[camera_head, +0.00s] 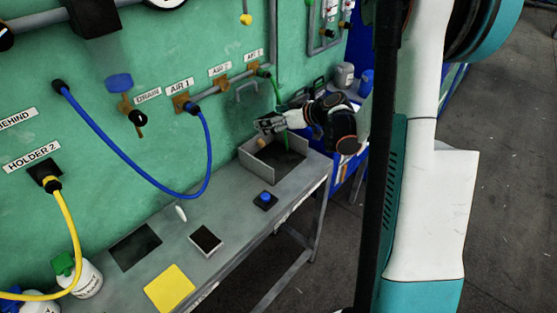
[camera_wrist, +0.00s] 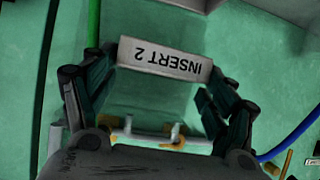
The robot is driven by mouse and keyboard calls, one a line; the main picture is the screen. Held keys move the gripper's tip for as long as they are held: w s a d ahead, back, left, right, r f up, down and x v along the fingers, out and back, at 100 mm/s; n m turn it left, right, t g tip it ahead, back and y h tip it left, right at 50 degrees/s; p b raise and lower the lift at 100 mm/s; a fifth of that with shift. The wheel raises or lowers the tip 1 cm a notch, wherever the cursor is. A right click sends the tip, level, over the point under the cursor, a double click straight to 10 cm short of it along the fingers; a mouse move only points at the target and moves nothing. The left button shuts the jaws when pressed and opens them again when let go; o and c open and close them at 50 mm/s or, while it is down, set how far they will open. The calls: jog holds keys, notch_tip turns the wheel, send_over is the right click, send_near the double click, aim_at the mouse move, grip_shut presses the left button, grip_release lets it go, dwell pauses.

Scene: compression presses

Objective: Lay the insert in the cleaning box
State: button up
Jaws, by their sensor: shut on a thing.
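My gripper (camera_wrist: 162,72) is shut on a pale grey block-shaped insert (camera_wrist: 166,57), whose label reads "INSERT 2" upside down in the wrist view. In the head view my gripper (camera_head: 268,123) is over the back of a grey open-topped box (camera_head: 260,173), which I take as the cleaning box. The insert is hard to make out there. A small tan thing (camera_head: 263,143) shows at the box's back left; I cannot tell what it is. The box's inside is dark and partly hidden by my arm.
A blue button (camera_head: 265,198) stands on the grey bench (camera_head: 225,240) before the box. A dark square pad (camera_head: 206,240) and a yellow square (camera_head: 169,288) lie nearer. A green hose (camera_head: 277,92) hangs by my gripper. A blue hose (camera_head: 120,153) loops along the green wall.

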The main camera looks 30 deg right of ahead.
aim_at(279, 163)
jog(key=d+r, duration=0.1)
jog(key=d+r+n+y, duration=0.1)
jog(key=shift+d+r, duration=0.15)
jog(key=shift+r, duration=0.2)
notch_tip(279, 163, down, 20)
jog(key=b, duration=0.7)
jog(key=shift+r, duration=0.1)
jog(key=o, duration=1.4)
jog(key=shift+g, duration=0.3)
jog(key=shift+r, duration=0.1)
jog(key=p+v, duration=0.3)
jog(key=v, duration=0.9)
